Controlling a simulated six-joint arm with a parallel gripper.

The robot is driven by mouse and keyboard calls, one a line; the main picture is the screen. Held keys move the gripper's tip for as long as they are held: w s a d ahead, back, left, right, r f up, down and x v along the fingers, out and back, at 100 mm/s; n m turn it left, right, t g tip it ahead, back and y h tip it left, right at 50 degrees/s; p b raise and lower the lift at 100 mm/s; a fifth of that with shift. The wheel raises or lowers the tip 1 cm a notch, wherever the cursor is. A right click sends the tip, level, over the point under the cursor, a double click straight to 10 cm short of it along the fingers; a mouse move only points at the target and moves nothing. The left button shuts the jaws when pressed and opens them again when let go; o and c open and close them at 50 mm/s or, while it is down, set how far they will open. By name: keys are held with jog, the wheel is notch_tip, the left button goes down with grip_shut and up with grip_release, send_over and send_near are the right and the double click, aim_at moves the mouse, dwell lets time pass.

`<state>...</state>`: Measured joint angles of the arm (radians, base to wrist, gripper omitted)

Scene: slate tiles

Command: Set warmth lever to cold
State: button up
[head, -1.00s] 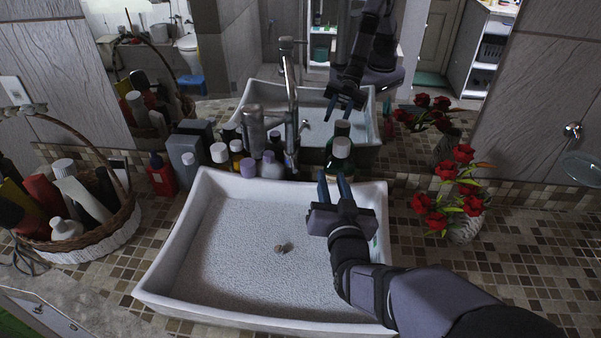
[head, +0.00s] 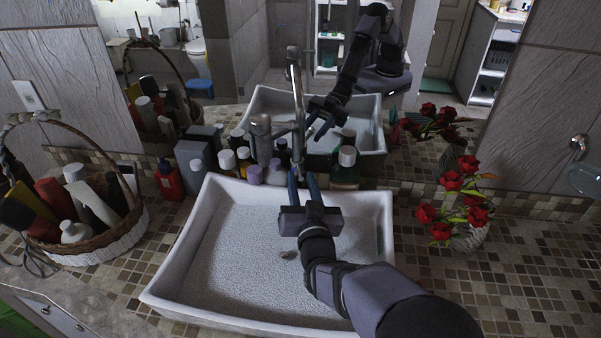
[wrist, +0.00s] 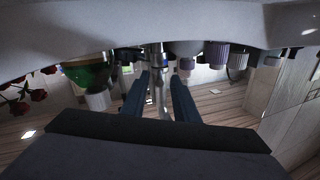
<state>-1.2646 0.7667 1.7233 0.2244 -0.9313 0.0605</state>
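The metal faucet (head: 298,105) stands behind the white sink (head: 165,275), with a thick cylindrical metal part (head: 260,130) on its left. I cannot tell for sure which part is the warmth lever or how it is set. My gripper (head: 303,181) is over the back of the sink, in front of the faucet's lower part. Its two blue fingers are apart with nothing held. In the wrist view, which looks upside down, the faucet (wrist: 158,72) shows between the spread fingers of my gripper (wrist: 160,82). Contact with it cannot be made out.
Several bottles stand behind the sink, including a purple-capped one (head: 276,173) left of my gripper and a green one (head: 346,170) close on its right. A basket (head: 112,243) is at left, red flowers (head: 452,181) at right. The mirror behind repeats the arm and sink.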

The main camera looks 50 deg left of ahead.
aim_at(300, 172)
jog(key=shift+x, duration=1.2)
grip_shut()
dwell(0.7)
